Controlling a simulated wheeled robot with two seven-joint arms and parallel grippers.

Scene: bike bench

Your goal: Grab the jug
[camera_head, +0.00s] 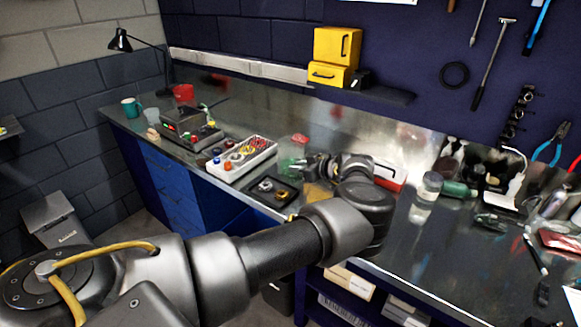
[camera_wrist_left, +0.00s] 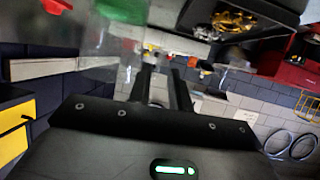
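A clear container with green at its base and a red top (camera_head: 292,154), which looks like the jug, stands on the bench in the head view. In the left wrist view its transparent side (camera_wrist_left: 108,50) shows at upper left, beside the fingers. My left gripper (camera_head: 311,163) is just to its right in the head view. In the wrist view the two fingers (camera_wrist_left: 163,78) are apart with nothing clearly between them. Whether a finger touches the container I cannot tell. My right gripper is not in view.
A dark tray with small parts (camera_head: 272,190) and a white box of coloured knobs (camera_head: 242,158) lie left of the gripper. A clear jar (camera_head: 425,192) stands to the right. A yellow cabinet (camera_head: 337,48) is behind. Tools crowd the bench's right side.

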